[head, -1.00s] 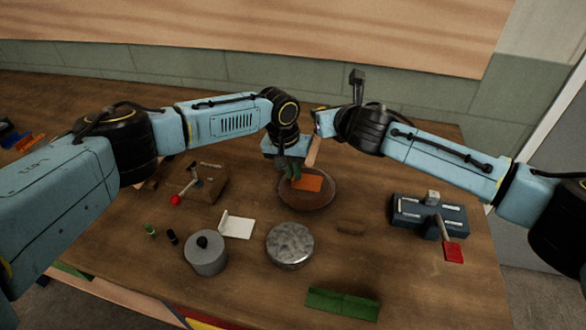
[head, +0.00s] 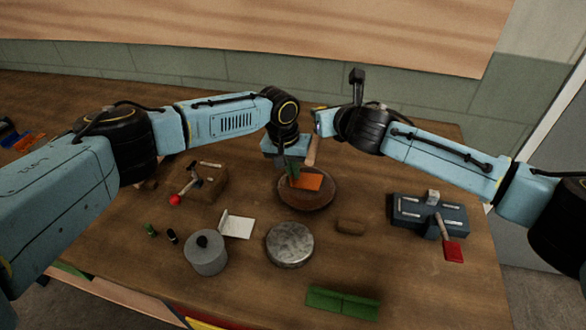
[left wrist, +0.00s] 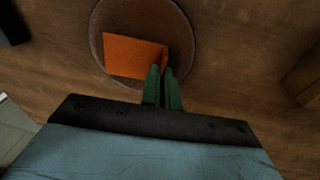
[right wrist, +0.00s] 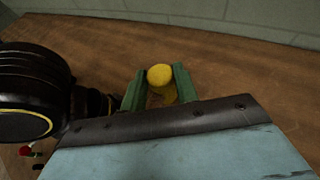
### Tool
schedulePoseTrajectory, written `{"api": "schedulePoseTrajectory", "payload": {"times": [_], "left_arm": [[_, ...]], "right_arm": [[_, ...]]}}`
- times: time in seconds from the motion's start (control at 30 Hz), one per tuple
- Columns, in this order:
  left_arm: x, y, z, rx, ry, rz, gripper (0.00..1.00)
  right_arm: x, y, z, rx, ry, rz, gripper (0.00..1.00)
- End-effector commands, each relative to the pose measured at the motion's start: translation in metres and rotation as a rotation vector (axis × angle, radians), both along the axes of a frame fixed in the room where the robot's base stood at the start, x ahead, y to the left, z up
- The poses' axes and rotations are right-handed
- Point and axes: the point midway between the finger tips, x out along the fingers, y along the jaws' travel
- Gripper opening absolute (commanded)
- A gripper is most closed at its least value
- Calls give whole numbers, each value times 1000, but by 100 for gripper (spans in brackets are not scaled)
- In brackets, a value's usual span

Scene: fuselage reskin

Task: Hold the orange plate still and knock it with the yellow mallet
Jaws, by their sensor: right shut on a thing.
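The orange plate (head: 309,181) lies on a round brown block (head: 307,200); in the left wrist view the plate (left wrist: 133,56) has a bent-up edge on its right. My left gripper (head: 292,173) points down at that edge, and its green fingers (left wrist: 161,71) are close together around it. My right gripper (right wrist: 156,84) is shut on the yellow mallet (right wrist: 160,77), whose yellow end shows between the fingers. In the head view the mallet's tan handle (head: 312,150) hangs below the right wrist, above and behind the plate. The mallet's head is hidden in the head view.
A grey metal disc (head: 289,244), a lidded grey pot (head: 206,255) and a white bracket (head: 237,226) stand in front. A red-knobbed brown fixture (head: 205,183) is at left, a blue clamp (head: 429,214) at right. A green angle piece (head: 343,302) lies near the front edge.

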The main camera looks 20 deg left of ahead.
Motion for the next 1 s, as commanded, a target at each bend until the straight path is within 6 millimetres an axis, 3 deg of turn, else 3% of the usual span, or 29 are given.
{"api": "schedulePoseTrajectory", "payload": {"times": [0.23,0.7,1.0], "left_arm": [[0,0,0,0,0,0,0],[0,0,0,0,0,0,0],[0,0,0,0,0,0,0]], "right_arm": [[0,0,5,1,-3,0,1],[1,0,48,0,-4,0,1],[0,0,51,1,-1,0,1]]}}
